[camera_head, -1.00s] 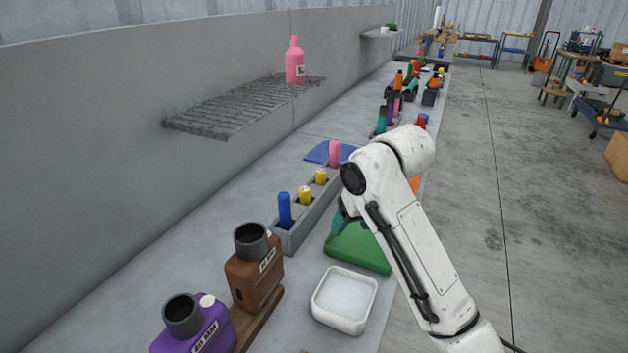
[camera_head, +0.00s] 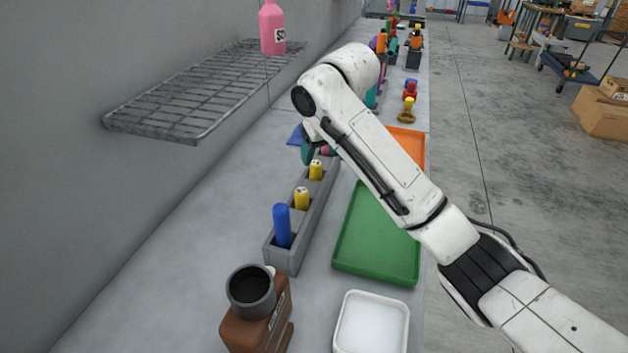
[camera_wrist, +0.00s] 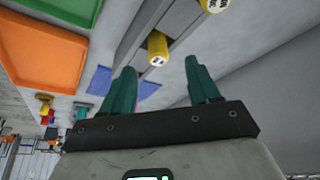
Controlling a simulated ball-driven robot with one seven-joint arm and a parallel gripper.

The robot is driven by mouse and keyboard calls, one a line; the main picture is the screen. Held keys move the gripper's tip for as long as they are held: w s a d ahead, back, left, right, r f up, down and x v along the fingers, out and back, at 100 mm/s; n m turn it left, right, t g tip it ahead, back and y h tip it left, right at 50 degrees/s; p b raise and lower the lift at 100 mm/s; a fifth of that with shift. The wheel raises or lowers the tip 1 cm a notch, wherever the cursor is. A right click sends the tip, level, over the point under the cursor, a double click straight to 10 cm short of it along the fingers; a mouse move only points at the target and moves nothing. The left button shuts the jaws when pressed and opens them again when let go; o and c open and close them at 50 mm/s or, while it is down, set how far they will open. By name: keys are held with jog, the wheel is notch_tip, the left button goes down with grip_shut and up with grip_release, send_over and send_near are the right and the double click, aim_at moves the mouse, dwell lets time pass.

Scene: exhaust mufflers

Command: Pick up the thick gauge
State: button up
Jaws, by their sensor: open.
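A grey rack (camera_head: 286,254) holds upright plugs: a blue one (camera_head: 282,226) at the near end and two yellow ones, the nearer (camera_head: 301,198) and the farther (camera_head: 316,170). I cannot tell which is the thick gauge. My gripper (camera_head: 308,150) has teal fingers and is over the rack's far end, mostly hidden behind my arm. In the wrist view my gripper (camera_wrist: 161,88) is open, with nothing held. One yellow plug (camera_wrist: 157,47) stands just beyond the gap between the fingertips; another (camera_wrist: 213,5) is farther off.
A green tray (camera_head: 377,247) and an orange tray (camera_head: 411,143) lie right of the rack. A white dish (camera_head: 371,325) and a brown bottle (camera_head: 258,325) are nearer. A wire shelf (camera_head: 190,95) with a pink bottle (camera_head: 271,30) overhangs the bench at left.

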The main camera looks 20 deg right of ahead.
aim_at(317, 164)
jog(key=shift+w+x, duration=0.2)
jog(key=shift+x, duration=2.85)
jog(key=shift+d, duration=0.1)
jog(key=shift+r, duration=0.1)
jog(key=c, duration=1.1)
jog(key=shift+o, duration=0.2)
